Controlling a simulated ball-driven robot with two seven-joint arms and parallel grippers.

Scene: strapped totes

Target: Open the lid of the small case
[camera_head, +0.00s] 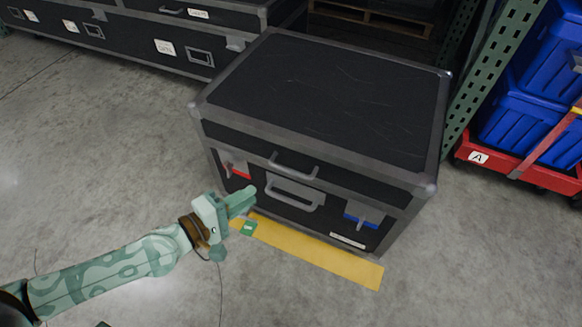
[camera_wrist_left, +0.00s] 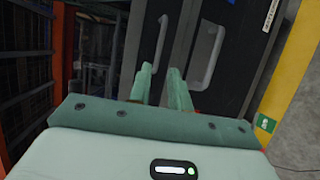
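The small case (camera_head: 330,95) is black with grey metal edges and stands on the floor with its lid shut. Its front has a lid handle (camera_head: 293,165) above a body handle (camera_head: 293,196). A latch with a red plate (camera_head: 239,171) is at the front left and one with a blue plate (camera_head: 362,220) at the front right; I cannot tell whether they are fastened. My left gripper (camera_head: 246,200) is in front of the case's lower left front. In the left wrist view its fingers (camera_wrist_left: 161,70) are apart and empty, pointing toward the handles (camera_wrist_left: 208,58). My right gripper is out of view.
A yellow floor stripe (camera_head: 320,256) runs along the case's front. Long black cases (camera_head: 130,38) stand behind left. A green rack post (camera_head: 490,70) and blue totes (camera_head: 520,115) on a red base (camera_head: 515,168) are at right. The floor at left is clear.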

